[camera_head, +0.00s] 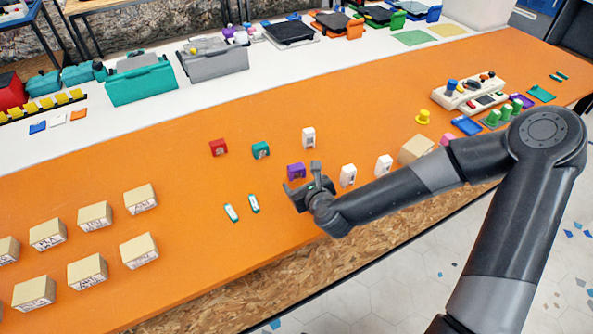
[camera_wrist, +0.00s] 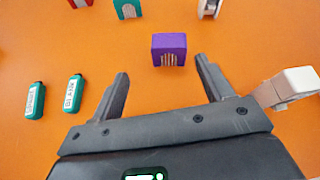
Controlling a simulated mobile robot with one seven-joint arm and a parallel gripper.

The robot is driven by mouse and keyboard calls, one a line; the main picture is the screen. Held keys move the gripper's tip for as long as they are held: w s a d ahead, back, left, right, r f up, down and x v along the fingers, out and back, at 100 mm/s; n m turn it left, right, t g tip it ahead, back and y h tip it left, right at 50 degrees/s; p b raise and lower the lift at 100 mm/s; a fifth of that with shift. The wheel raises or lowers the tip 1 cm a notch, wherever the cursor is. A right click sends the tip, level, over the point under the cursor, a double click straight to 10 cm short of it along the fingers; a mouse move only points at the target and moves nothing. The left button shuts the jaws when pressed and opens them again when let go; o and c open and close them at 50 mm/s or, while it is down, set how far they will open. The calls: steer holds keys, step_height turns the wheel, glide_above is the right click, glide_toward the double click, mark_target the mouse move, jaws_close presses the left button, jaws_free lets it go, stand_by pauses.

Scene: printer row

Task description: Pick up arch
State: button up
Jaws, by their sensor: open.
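Several small blocks with an arch-shaped front stand on the orange table; I cannot tell from the name alone which one is the arch. A purple arch block (camera_head: 296,171) is closest to my gripper (camera_head: 303,180). In the wrist view the purple block (camera_wrist: 169,42) stands upright just beyond and between my fingertips (camera_wrist: 163,72), with its ribbed arch front facing me. My gripper is open and empty. A red block (camera_head: 218,147) and a teal block (camera_head: 261,150) stand farther back; the teal one (camera_wrist: 128,9) also has an arch front.
White blocks stand behind (camera_head: 308,138) and right (camera_head: 347,176) of the purple block; one (camera_wrist: 290,87) is close to my right finger. Two green labelled sticks (camera_head: 231,212) lie to the left. Tan boxes (camera_head: 95,215) stand at far left. Orange table between is clear.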

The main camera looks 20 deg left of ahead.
mark_target(294, 165)
steer(key=m, duration=0.2)
steer(key=shift+w+a+r+m+t, duration=0.2)
steer(key=shift+w+m+t, duration=0.15)
steer(key=shift+m+t, duration=0.05)
steer(key=x, duration=0.5)
steer(key=shift+w, duration=0.15)
steer(key=shift+d+f+x, duration=0.1)
steer(key=shift+d+x, duration=0.05)
steer(key=shift+x, duration=0.75)
steer(key=shift+d+f+x, duration=0.15)
steer(key=shift+x, duration=0.7)
steer(key=shift+d+f+x, duration=0.1)
steer(key=shift+d+x, duration=0.05)
steer(key=shift+x, duration=0.75)
steer(key=shift+w, duration=0.15)
steer(key=shift+c, duration=0.3)
steer(key=c, duration=1)
